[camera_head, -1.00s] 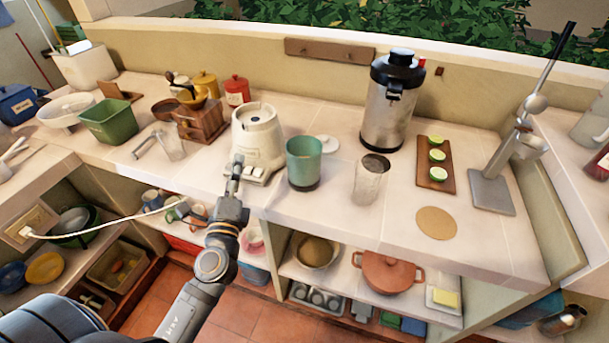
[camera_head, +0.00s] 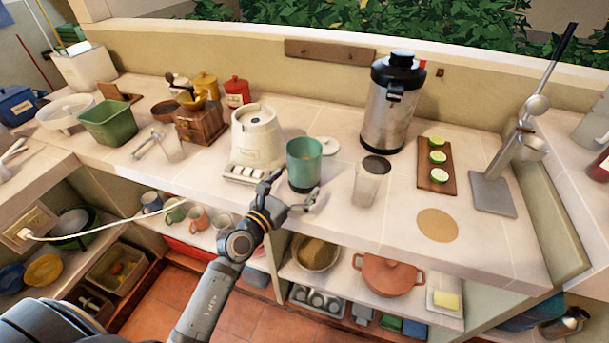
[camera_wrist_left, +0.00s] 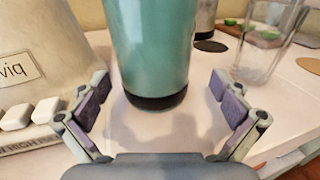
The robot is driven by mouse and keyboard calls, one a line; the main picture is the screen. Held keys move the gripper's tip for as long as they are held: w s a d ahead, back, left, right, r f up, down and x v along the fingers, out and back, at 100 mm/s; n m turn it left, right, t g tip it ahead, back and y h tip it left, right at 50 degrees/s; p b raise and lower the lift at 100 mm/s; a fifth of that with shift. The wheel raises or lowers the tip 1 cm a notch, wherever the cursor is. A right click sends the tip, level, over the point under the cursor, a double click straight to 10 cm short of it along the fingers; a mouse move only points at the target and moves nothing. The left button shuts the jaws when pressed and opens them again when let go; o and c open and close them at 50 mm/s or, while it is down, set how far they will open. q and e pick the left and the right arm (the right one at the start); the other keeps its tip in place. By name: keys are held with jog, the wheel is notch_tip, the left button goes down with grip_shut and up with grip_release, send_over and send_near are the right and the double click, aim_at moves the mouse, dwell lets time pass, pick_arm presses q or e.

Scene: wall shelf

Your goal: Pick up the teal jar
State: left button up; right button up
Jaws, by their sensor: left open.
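The teal jar (camera_head: 304,160) stands upright on the counter, between the cream blender base and a clear glass. It has a dark band at its bottom. My left gripper (camera_head: 294,190) is open just in front of the jar, at the counter's front edge. In the left wrist view the jar (camera_wrist_left: 150,50) stands ahead, centred between the open fingers of the gripper (camera_wrist_left: 166,108). The jar's top is cut off in that view. The fingers appear apart from the jar. My right gripper is not in view.
The cream blender base (camera_head: 256,140) stands close on the jar's left. The clear glass (camera_head: 370,185) stands to its right. A white lid (camera_head: 330,147) lies behind it. A steel dispenser (camera_head: 388,110) is farther back. Free counter lies around the cork disc (camera_head: 437,224).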

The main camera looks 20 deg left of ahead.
pick_arm(q)
jog(key=x, duration=0.4)
jog(key=shift+w+a, duration=0.3)
jog(key=shift+w+d, duration=0.15)
jog(key=shift+w, duration=0.25)
jog(key=shift+s, duration=0.15)
jog(key=shift+c, duration=0.4)
jog(key=c, duration=1.4)
jog(key=shift+c, duration=0.7)
jog(key=shift+r, duration=0.15)
